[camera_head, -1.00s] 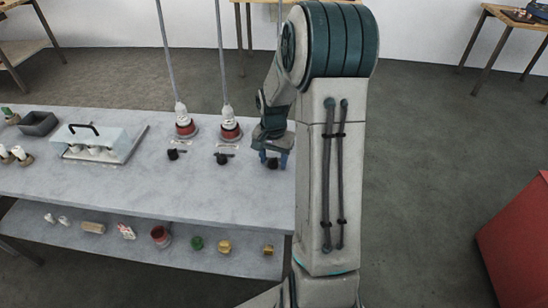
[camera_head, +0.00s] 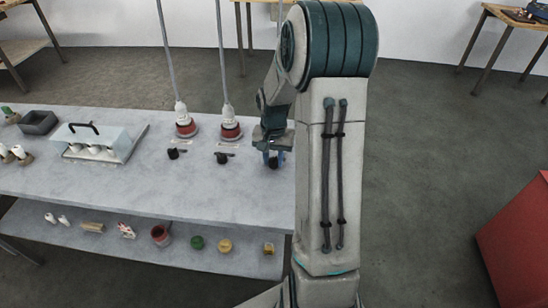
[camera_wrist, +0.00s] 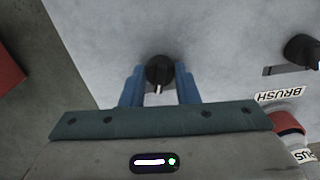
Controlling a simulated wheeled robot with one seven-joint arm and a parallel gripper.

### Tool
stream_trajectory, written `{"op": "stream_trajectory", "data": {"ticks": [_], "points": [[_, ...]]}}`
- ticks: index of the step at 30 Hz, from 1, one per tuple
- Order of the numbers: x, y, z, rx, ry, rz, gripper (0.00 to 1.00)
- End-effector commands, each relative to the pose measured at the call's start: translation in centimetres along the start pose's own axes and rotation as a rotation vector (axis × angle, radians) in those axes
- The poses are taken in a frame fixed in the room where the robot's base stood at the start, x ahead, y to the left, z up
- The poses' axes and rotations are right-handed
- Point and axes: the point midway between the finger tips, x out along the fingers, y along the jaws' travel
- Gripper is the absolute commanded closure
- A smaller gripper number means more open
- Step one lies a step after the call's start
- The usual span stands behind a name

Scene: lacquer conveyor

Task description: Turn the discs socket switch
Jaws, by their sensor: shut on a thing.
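A black switch knob (camera_wrist: 159,72) with a white pointer line stands on the grey worktop. In the wrist view its pointer aims down towards my palm. The blue fingers of my gripper (camera_wrist: 160,84) are on either side of it, shut on it. In the head view my gripper (camera_head: 272,158) is low over the right end of the worktop and largely hides this knob. Its label is hidden, so I cannot read which socket it serves. A second black knob (camera_wrist: 301,50) is beside a label reading BRUSH (camera_wrist: 280,94); it also shows in the head view (camera_head: 221,158).
A third black knob (camera_head: 173,154) sits further left. Two red-and-white sockets (camera_head: 231,131) with hanging cables stand behind the knobs. A lidded rack (camera_head: 95,138) and a dark tray (camera_head: 38,122) are at the left. Several small items lie on the lower shelf (camera_head: 75,249).

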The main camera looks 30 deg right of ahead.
Motion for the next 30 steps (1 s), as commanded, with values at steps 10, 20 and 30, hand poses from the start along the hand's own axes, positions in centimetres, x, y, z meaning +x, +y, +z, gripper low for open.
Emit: {"op": "stream_trajectory", "data": {"ticks": [10,20,30], "points": [[-0.04,0.09,-0.02,-0.315,0.000,0.002,0.95],[-0.06,0.10,-0.02,-0.611,-0.001,0.002,0.95],[-0.06,0.09,-0.02,-0.816,-0.001,0.002,0.95]]}}
